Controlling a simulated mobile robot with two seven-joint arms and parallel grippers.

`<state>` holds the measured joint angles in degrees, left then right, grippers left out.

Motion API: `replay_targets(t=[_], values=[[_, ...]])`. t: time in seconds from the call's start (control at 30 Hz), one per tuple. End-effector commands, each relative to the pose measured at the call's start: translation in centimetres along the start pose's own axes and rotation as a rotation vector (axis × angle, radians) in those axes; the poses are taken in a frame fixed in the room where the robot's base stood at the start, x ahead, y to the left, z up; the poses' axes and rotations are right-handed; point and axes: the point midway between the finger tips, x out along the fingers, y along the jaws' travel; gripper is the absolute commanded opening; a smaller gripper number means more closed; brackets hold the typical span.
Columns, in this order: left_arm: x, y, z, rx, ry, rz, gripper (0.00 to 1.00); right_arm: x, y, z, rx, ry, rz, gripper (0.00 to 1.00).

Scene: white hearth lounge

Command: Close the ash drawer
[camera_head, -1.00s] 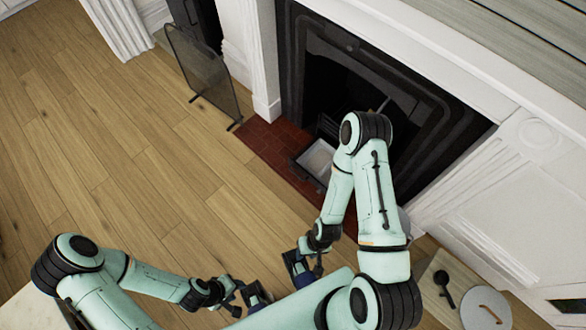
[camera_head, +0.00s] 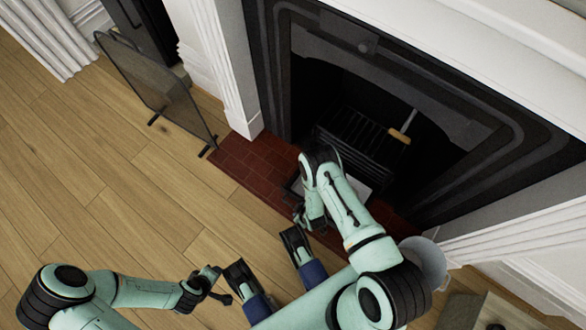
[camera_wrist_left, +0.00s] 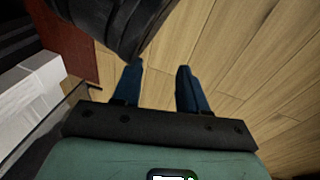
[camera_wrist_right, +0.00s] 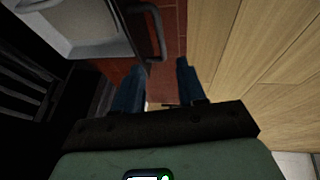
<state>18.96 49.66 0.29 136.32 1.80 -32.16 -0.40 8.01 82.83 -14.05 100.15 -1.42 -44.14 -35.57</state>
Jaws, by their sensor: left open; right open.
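The ash drawer (camera_head: 361,188) stands pulled out over the red hearth below the grate, its light grey inside partly hidden by my right arm. In the right wrist view the drawer (camera_wrist_right: 72,22) fills the upper left, with its dark bar handle (camera_wrist_right: 153,32) at the front. My right gripper (camera_wrist_right: 165,68) is open and empty, with the handle just beyond its fingertips; I cannot tell whether they touch. My left gripper (camera_wrist_left: 158,68) is open and empty above the wooden floor, away to the left of the drawer in the head view.
A mesh fire screen (camera_head: 160,88) stands left of the hearth (camera_head: 245,165). A grey bucket (camera_head: 428,260) is at the right. The wooden floor at left is clear.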

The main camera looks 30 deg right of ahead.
Motion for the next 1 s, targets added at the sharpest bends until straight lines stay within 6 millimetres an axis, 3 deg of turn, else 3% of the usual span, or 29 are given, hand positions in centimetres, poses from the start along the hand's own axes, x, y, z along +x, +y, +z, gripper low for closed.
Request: replay_targets(t=[0.2, 0.5, 0.7, 1.0], values=[[2.6, -2.8, 3.5, -0.03, -0.114, -0.05, 0.43, 4.6, -0.1, 0.2, 0.002, -0.001, 0.0, 0.4], [4.1, -5.8, 7.6, -0.072, -0.25, -0.11, 0.43, 9.4, -0.1, 0.1, 0.003, 0.0, 0.0, 0.4], [4.3, -6.5, 8.8, -0.084, -0.289, -0.127, 0.43, 10.7, 0.0, 0.1, 0.004, -0.001, 0.0, 0.4], [4.2, -6.6, 8.9, -0.085, -0.294, -0.129, 0.43, 10.8, 0.0, 0.1, 0.003, -0.002, -0.001, 0.37]])
